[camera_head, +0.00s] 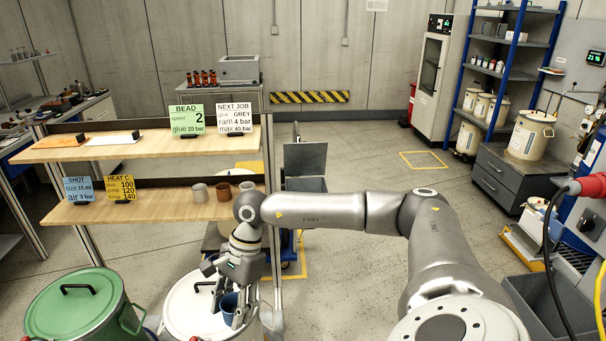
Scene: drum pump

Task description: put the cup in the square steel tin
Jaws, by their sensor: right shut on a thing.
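My right gripper (232,308) points down over the white drum lid at the bottom of the head view. It is shut on a small dark blue cup (229,302), partly hidden by the fingers. I cannot tell whether the cup touches the lid. No square steel tin can be made out for sure; a steel box-shaped thing (239,68) stands on the back bench. My left gripper is not in view.
A green-lidded drum (75,308) is left of the white drum (184,310). Sign cards stand on both shelves. The floor beyond is partly clear.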

